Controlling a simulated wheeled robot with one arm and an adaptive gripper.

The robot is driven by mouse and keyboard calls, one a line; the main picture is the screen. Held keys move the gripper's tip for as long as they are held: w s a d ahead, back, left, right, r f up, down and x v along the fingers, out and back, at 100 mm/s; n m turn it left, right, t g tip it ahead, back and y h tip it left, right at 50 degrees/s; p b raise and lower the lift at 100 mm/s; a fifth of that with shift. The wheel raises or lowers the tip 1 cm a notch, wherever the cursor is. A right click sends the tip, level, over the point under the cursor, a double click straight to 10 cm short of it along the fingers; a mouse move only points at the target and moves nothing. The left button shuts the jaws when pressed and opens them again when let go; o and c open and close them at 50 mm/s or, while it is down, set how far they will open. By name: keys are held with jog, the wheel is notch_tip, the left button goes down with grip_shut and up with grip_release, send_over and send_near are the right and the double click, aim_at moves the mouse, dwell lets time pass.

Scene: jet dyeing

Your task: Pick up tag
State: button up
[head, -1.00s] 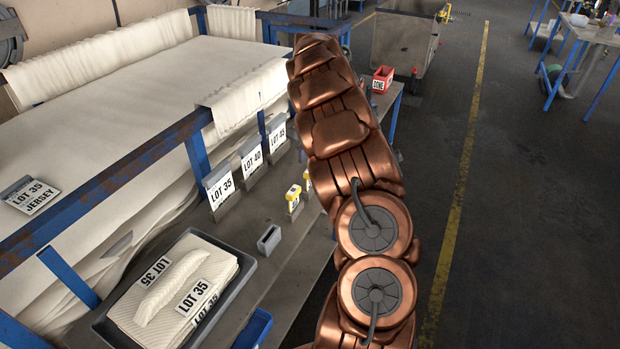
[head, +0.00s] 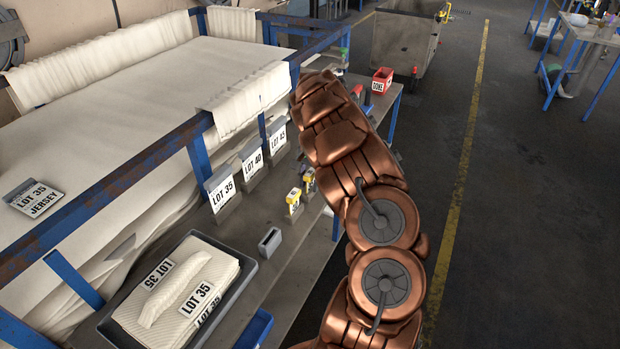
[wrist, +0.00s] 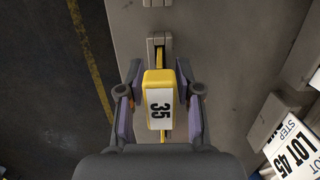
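In the wrist view a yellow tag (wrist: 160,99) with a white face marked "35" sits between the two fingers of my gripper (wrist: 160,105). The fingers stand apart, with a narrow gap visible on each side of the tag. A grey slotted holder (wrist: 159,39) shows just beyond the tag. Two small yellow tags, one nearer (head: 293,197) and one farther (head: 309,179), stand on the grey bench left of my arm. I cannot tell which tag is between my fingers.
Signs LOT 35 (head: 222,193), LOT 40 (head: 252,164) and LOT 45 (head: 278,138) stand along the bench. An empty grey holder (head: 270,241) and a tray (head: 251,268) of folded cloth are nearer. A red DONE box (head: 381,80) is at the far end.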

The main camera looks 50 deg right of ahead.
jog(key=shift+f, duration=0.15)
jog(key=shift+c, duration=0.2)
grip_shut()
